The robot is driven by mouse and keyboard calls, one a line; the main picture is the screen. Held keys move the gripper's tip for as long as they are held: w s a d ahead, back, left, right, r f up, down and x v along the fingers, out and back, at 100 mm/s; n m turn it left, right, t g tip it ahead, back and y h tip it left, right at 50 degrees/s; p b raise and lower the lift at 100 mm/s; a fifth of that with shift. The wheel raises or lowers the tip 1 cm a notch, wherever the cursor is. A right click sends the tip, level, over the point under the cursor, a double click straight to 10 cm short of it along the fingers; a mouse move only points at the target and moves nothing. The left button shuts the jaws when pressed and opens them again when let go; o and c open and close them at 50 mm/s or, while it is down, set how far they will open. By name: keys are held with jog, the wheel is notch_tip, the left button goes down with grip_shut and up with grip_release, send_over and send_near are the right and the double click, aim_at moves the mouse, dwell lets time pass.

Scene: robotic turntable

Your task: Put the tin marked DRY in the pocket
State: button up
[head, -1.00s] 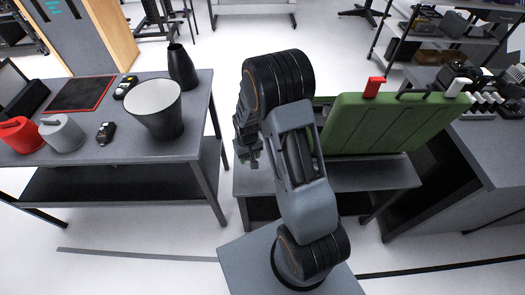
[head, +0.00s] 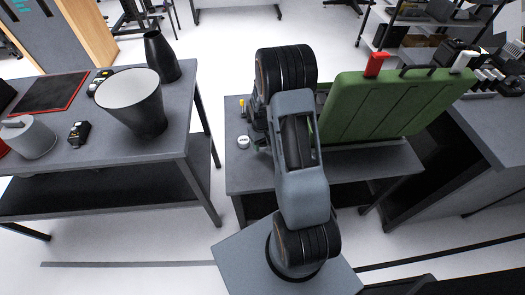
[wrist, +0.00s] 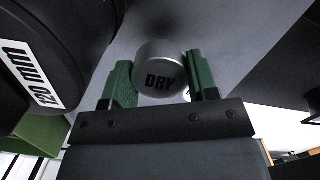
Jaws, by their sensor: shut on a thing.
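The tin marked DRY (wrist: 158,80) is a short grey metal cylinder with black letters on the end facing the wrist camera. My gripper (wrist: 157,62) is shut on it, with a green finger on each side. In the head view my arm hides most of the gripper. A small white round tin (head: 243,141) with dark marks shows beside my arm above the middle table; I cannot tell if it is the held one. I cannot make out the pocket in either view.
The middle table (head: 300,180) carries a green case-like body (head: 395,105) with a red cap (head: 375,63), right of my arm. The left table (head: 60,165) holds a large bucket (head: 135,105), a black vase (head: 162,55) and a grey can (head: 28,138). A floor gap separates the tables.

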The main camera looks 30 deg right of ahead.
aim_at(263, 154)
jog(key=shift+f, duration=2.4)
jog(key=shift+f+b, duration=0.15)
jog(key=shift+b, duration=0.15)
jog(key=o, duration=1)
